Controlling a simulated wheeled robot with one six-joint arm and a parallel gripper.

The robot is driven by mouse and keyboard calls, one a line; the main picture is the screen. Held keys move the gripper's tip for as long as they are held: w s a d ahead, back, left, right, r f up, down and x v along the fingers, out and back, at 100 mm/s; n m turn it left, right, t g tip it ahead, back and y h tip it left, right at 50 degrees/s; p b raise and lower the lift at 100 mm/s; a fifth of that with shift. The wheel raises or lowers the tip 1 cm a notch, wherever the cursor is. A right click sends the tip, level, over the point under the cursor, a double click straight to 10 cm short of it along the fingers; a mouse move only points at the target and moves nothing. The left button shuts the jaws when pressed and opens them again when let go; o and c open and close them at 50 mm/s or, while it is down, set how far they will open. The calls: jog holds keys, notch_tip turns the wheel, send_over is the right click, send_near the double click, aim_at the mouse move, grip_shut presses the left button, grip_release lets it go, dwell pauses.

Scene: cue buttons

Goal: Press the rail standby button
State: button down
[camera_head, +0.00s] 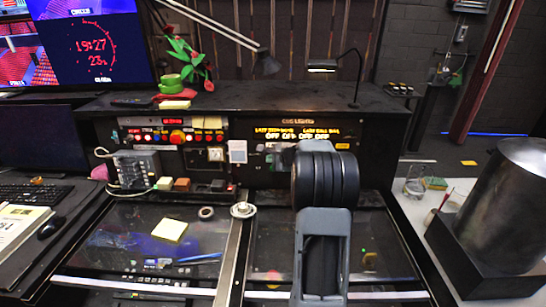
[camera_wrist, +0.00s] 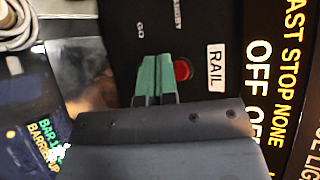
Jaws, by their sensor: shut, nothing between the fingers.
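The red button (camera_wrist: 183,70) shows in the wrist view on a black panel, in line with the "STANDBY" label (camera_wrist: 178,14) and beside the white "RAIL" label (camera_wrist: 215,66). It is the rail standby button. My gripper (camera_wrist: 156,72) is shut and empty, its green fingertips just left of the red button and covering a little of its edge. I cannot tell whether they touch the button or the panel. The "GO" label (camera_wrist: 140,28) is left of "STANDBY"; the panel spot in line with it is behind the fingertips. In the head view my arm hides the gripper and the button.
A grey keypad box (camera_head: 137,168) stands on the desk. A metal cylinder (camera_head: 508,205) stands at right.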

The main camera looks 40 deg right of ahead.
jog(key=shift+d, duration=0.1)
dwell(0.6)
jog(key=shift+w+d, duration=0.2)
jog(key=shift+w, duration=0.15)
jog(key=shift+w+d+f, duration=0.1)
jog(key=shift+w+d, duration=0.1)
jog(key=shift+w, duration=0.1)
dwell(0.7)
jog(key=shift+s, duration=0.1)
dwell(0.4)
jog(key=shift+s+a+b, duration=0.45)
jog(key=shift+s+b, duration=0.1)
jog(key=shift+b, duration=0.05)
jog(key=shift+s+a+r+b, duration=0.25)
jog(key=shift+s+a+b, duration=0.45)
jog(key=shift+s, duration=0.3)
jog(key=shift+s+a+r+b, duration=0.2)
jog(key=shift+s+a+b, duration=0.3)
jog(key=shift+s+a, duration=0.4)
jog(key=shift+d, duration=0.1)
